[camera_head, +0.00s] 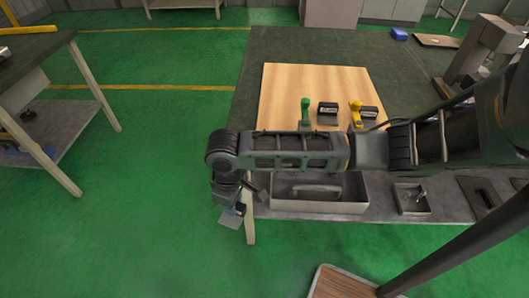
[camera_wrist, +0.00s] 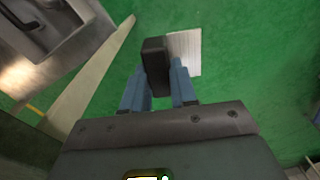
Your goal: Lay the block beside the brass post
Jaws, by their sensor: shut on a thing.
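My gripper (camera_head: 240,203) hangs off the near left corner of the table, above the green floor. In the wrist view its two blue-grey fingers (camera_wrist: 160,88) are shut on a dark block (camera_wrist: 155,62). A pale flat piece (camera_wrist: 186,52) shows beside the block there, and a pale piece also shows at my gripper in the head view (camera_head: 233,217). I cannot tell whether it belongs to the block. A yellow upright piece (camera_head: 355,114), the closest match to the brass post, stands on the wooden board (camera_head: 290,82), far from my gripper.
A green upright piece (camera_head: 305,112) and two dark boxes (camera_head: 328,113) (camera_head: 369,113) are on the board. A grey tray (camera_head: 290,206) and a smaller tray (camera_head: 412,200) lie along the near edge. The board's far part is clear.

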